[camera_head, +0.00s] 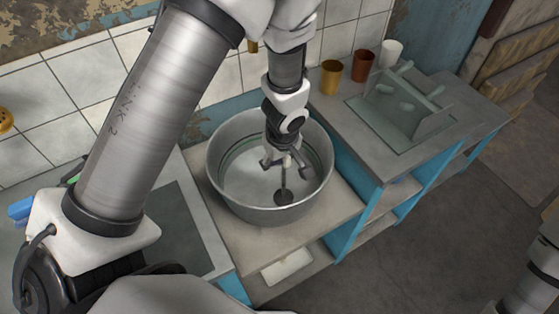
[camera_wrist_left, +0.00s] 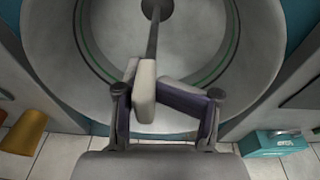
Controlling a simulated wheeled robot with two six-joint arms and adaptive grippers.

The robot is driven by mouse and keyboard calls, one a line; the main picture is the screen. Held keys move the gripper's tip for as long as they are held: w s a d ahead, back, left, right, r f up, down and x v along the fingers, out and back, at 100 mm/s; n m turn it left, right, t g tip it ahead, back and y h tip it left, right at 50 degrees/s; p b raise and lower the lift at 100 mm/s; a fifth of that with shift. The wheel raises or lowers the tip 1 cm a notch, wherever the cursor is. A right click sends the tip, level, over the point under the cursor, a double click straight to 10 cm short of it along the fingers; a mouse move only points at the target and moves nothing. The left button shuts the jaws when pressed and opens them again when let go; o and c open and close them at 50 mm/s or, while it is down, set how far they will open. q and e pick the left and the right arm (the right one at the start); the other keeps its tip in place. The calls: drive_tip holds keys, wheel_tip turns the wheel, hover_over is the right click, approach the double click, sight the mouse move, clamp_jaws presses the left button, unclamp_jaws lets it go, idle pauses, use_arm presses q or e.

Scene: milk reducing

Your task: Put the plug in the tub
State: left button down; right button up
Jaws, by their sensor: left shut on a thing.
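The tub (camera_head: 226,189) is a round grey metal basin standing on the low part of the counter. Its inner wall, with a green line around it, also fills the upper part of the left wrist view (camera_wrist_left: 97,45). My left gripper (camera_head: 286,161) is over the tub, shut on the thin upright rod of the plug (camera_head: 284,197). The plug's dark round disc hangs at the rod's lower end, inside the tub's outline. In the left wrist view the rod (camera_wrist_left: 153,42) runs from my fingers (camera_wrist_left: 150,92) to the disc. Whether the disc touches the tub's floor cannot be told.
A yellow cup (camera_head: 330,78), a red-brown cup (camera_head: 362,66) and a white cup (camera_head: 391,53) stand on the higher counter to the right. A grey rack (camera_head: 408,105) is beside them. A tiled wall (camera_head: 225,75) is close behind the tub.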

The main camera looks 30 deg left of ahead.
use_arm(q)
drive_tip(key=shift+f+b, duration=0.5)
drive_tip(key=shift+b, duration=0.4)
idle(1.3)
unclamp_jaws()
idle(0.5)
drive_tip(key=shift+r, duration=0.1)
wheel_tip(320, 180, up, 7)
drive_tip(key=p, duration=0.6)
drive_tip(key=shift+r, duration=0.2)
